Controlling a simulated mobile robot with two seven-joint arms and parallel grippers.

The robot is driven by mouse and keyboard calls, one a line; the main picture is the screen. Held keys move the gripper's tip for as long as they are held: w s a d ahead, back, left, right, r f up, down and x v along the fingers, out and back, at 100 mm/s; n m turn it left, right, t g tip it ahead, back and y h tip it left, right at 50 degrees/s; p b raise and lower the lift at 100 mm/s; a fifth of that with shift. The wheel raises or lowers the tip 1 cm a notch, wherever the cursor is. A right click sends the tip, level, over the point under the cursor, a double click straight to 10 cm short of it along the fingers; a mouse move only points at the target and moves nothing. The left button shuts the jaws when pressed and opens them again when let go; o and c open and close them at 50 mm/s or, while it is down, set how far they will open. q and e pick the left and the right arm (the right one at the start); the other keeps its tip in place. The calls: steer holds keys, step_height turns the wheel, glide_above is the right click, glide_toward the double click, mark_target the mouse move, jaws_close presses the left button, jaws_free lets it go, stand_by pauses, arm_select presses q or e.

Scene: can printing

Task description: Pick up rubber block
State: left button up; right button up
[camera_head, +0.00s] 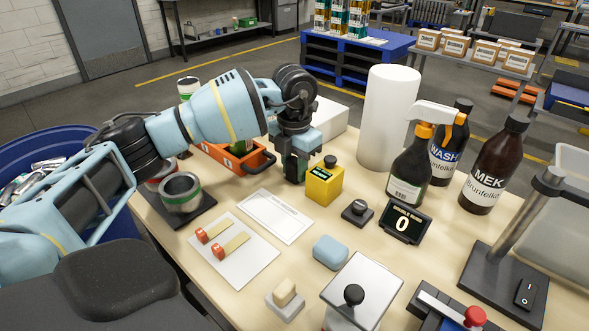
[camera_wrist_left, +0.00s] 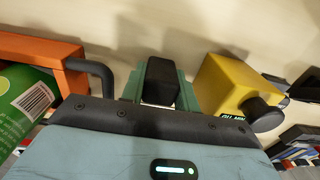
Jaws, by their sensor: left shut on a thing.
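My right gripper is not in view.
A white cylinder (camera_head: 389,118), a spray bottle (camera_head: 408,172) and a counter display (camera_head: 403,224) stand to the right. A white card (camera_head: 275,216) lies in front.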

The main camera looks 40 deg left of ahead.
mark_target(294, 160)
arm_select(q)
step_height(294, 160, up, 10)
stand_by(0.6)
